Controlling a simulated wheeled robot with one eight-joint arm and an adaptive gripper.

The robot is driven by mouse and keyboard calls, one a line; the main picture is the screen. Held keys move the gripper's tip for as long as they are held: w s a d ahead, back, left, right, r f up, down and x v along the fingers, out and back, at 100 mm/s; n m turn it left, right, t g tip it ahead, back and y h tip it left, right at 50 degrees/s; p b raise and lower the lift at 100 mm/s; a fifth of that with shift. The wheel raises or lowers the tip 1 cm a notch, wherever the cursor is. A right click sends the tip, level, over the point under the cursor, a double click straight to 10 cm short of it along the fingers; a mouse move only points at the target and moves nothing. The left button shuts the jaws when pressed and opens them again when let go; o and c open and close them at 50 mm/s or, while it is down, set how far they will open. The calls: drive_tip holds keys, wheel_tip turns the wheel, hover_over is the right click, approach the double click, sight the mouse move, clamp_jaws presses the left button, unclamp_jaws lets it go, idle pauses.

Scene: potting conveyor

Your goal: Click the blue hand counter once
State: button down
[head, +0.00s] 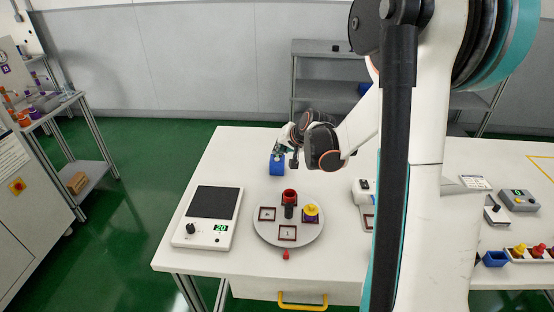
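A small blue box-shaped thing (277,167), which looks like the blue hand counter, stands on the white table near its back edge. Its top is partly hidden by my gripper. My gripper (281,152) is at the top of the blue thing, reaching in from the right. It is too small to tell whether the fingers touch the counter or how far apart they are.
A scale (207,217) with a dark plate stands at the left. A round turntable (270,235) with red and yellow pieces is in front of the counter. A small blue bin (495,259) and a grey device (519,201) are at right.

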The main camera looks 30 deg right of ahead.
sight(279, 158)
drive_tip(key=shift+f, duration=0.1)
idle(0.3)
drive_tip(key=shift+f+b, duration=0.35)
drive_tip(key=shift+b, duration=0.05)
drive_tip(key=shift+f+b, duration=0.3)
drive_tip(key=shift+f, duration=0.1)
idle(0.5)
drive_tip(key=shift+r, duration=0.1)
drive_tip(key=shift+r+p, duration=0.6)
drive_tip(key=shift+r, duration=0.15)
drive_tip(key=shift+r, duration=0.1)
drive_tip(key=shift+r+p, duration=1.75)
drive_tip(key=shift+r, duration=0.65)
